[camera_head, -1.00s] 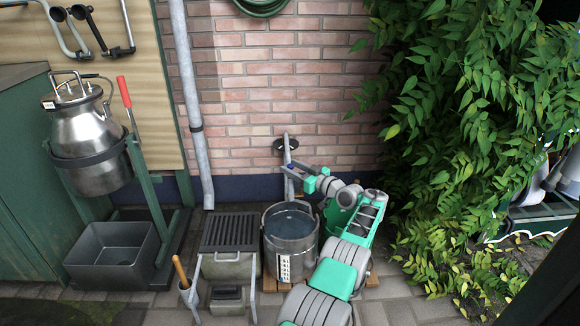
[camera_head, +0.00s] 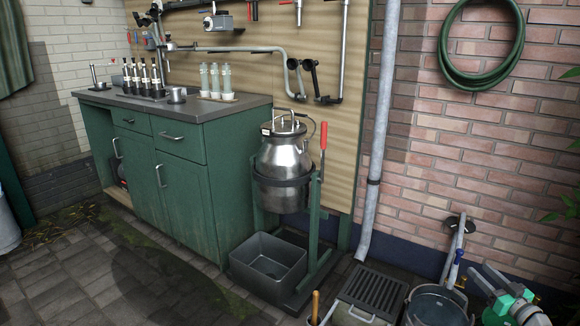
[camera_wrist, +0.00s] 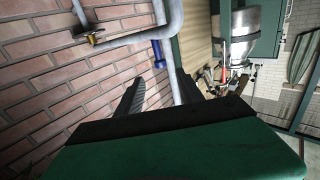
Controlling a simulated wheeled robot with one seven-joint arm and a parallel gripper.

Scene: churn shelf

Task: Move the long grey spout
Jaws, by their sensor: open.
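A grey pipe (camera_head: 453,245) stands by the brick wall above the bucket, with a dark round plate behind it and a blue piece beside it. In the wrist view it shows as a bent grey pipe (camera_wrist: 130,37) with a brass fitting and a blue collar (camera_wrist: 158,53). I cannot tell which stretch is the long grey spout. My gripper (camera_wrist: 160,78) is open, its dark fingers pointing towards the pipework. A straight grey stretch passes by the right finger; I cannot tell whether they touch. In the head view my gripper (camera_head: 490,283) is right of the pipe, partly cut off.
A metal bucket (camera_head: 436,308) of water stands below the pipe. Left of it are a drain grate (camera_head: 373,291), a downpipe (camera_head: 380,130), a milk can (camera_head: 284,155) in a green stand, and a grey basin (camera_head: 267,268). A green cabinet (camera_head: 190,190) stands further left. The paving before it is open.

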